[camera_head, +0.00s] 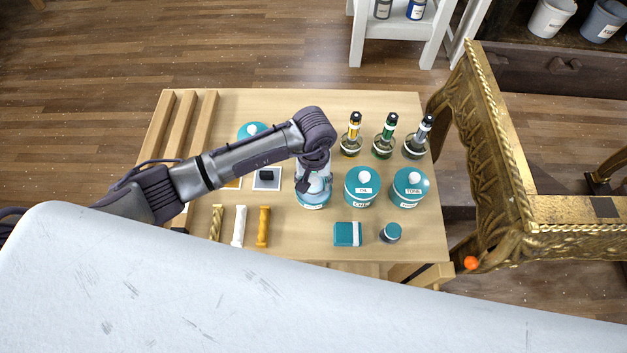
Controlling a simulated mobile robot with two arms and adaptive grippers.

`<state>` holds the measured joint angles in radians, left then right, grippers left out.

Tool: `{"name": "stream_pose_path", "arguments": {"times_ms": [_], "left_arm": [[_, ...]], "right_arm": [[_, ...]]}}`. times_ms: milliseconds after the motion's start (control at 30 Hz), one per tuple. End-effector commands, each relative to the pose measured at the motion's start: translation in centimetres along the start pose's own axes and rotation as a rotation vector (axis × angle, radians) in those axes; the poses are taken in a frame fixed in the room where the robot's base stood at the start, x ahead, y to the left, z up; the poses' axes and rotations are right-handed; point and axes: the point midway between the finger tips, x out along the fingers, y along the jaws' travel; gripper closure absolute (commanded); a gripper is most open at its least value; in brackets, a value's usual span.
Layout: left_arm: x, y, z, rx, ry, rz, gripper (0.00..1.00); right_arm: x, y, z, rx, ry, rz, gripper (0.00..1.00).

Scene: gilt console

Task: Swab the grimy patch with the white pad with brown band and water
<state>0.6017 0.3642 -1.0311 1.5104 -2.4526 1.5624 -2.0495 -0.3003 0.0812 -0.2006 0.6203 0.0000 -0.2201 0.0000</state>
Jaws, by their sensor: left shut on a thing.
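My left gripper (306,182) reaches down from above at a pale, clear-looking jar with a teal label (313,203) on the wooden table. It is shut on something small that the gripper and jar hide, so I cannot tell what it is. I cannot make out a white pad with a brown band. The jar's label is too small to read. A gilt carved console (497,150) stands at the right. A dark square patch (606,207) shows on its gilt rail; I cannot tell if it is grime. My right gripper is not in view.
Teal jars (362,188) (410,187) and several dark-capped bottles (384,143) crowd the table's (285,105) right side. A pale surface (250,305) fills the foreground.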

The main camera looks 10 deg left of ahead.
Motion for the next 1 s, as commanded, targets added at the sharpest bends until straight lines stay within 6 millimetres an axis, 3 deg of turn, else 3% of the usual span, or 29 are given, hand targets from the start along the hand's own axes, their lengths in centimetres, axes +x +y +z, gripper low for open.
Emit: {"name": "stream_pose_path", "arguments": {"times_ms": [367, 1000], "left_arm": [[0.1, -0.1, 0.2, 0.000, -0.005, -0.003, 0.74], [-5.1, -0.1, 0.0, 0.001, 0.000, -0.002, 0.74]], "right_arm": [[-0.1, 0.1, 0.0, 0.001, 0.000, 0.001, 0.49], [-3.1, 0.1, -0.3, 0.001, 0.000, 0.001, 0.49]]}}
